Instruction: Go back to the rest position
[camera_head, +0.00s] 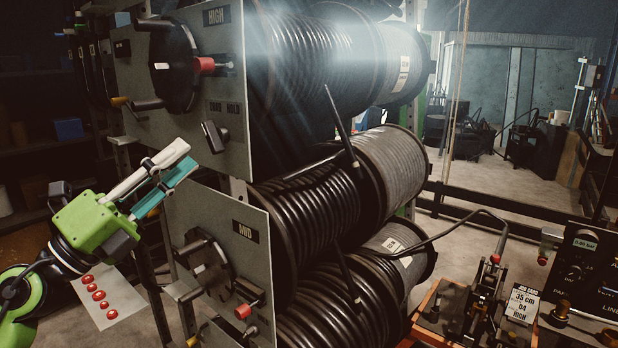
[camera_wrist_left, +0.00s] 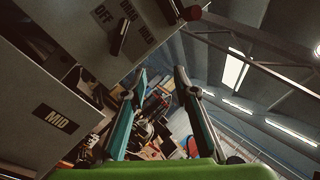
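My left gripper (camera_head: 187,156) is at the left of the head view, in front of the hose rack and apart from its panels. Its fingers point up and right, between the HIGH panel (camera_head: 190,100) and the MID panel (camera_head: 225,245). In the left wrist view my left gripper (camera_wrist_left: 160,73) has its two teal fingers apart, with a clear gap and nothing held between them. My right gripper does not show in either view.
Black hose reels (camera_head: 310,205) fill the middle. Knobs and handles stick out from the panels near my left gripper. A hose runs toward a bench device (camera_head: 487,290) at lower right, beside a card reading 35 cm, 04, HIGH (camera_head: 522,303). Open floor lies behind.

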